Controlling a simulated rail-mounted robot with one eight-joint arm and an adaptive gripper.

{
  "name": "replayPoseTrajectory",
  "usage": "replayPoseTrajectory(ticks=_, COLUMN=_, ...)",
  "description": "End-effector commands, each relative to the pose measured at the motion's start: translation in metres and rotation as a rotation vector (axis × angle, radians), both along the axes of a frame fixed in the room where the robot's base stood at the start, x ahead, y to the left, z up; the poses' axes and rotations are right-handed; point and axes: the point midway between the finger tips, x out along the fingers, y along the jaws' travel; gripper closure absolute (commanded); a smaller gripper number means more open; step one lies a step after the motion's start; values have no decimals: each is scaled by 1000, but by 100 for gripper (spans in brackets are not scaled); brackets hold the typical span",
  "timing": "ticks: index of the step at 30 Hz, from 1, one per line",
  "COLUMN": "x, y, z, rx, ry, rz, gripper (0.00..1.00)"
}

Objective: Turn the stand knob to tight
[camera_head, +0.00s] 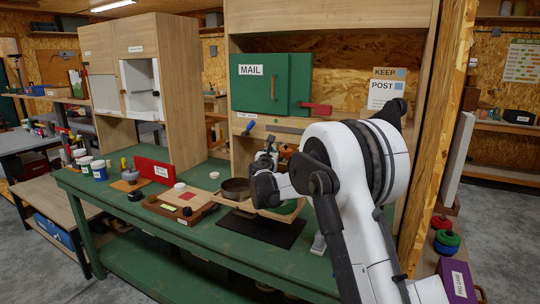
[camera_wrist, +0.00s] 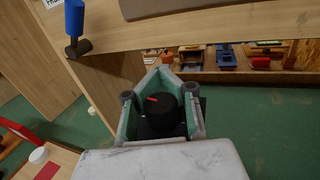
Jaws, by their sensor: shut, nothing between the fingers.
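In the wrist view, a black round knob (camera_wrist: 160,114) with a small red mark on top shows in the gap framed by my finger links. Parts of its sides and base are hidden. I cannot tell whether any finger touches it. My gripper (camera_wrist: 164,72) has green-lined fingers whose tips meet at the far end of that gap; it is shut and holds nothing. In the head view, my gripper (camera_head: 267,154) is over the green bench in front of the cabinet; the stand and its knob are not clear there, partly behind my arm.
A blue lever (camera_head: 249,128) sticks out from the shelf edge and shows at upper left in the wrist view (camera_wrist: 75,18). A green MAIL door (camera_head: 258,92) is above. A brown pan (camera_head: 235,189), a wooden tray (camera_head: 165,210) and a red sign (camera_head: 154,172) stand on the bench.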

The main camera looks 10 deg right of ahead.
Motion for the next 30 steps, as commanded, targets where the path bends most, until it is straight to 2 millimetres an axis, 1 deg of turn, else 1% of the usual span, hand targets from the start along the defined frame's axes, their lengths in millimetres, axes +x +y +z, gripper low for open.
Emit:
replayPoseTrajectory(ticks=1, x=0, y=1, z=-4, rx=1, ry=0, rz=-42, gripper=100)
replayPoseTrajectory(ticks=18, x=-9, y=-12, z=-2, rx=2, ry=1, rz=-584, gripper=100)
replayPoseTrajectory(ticks=24, x=-13, y=-14, z=-1, rx=2, ry=0, rz=-736, gripper=100)
replayPoseTrajectory(ticks=30, x=-16, y=-16, z=-1, rx=2, ry=0, rz=-843, gripper=100)
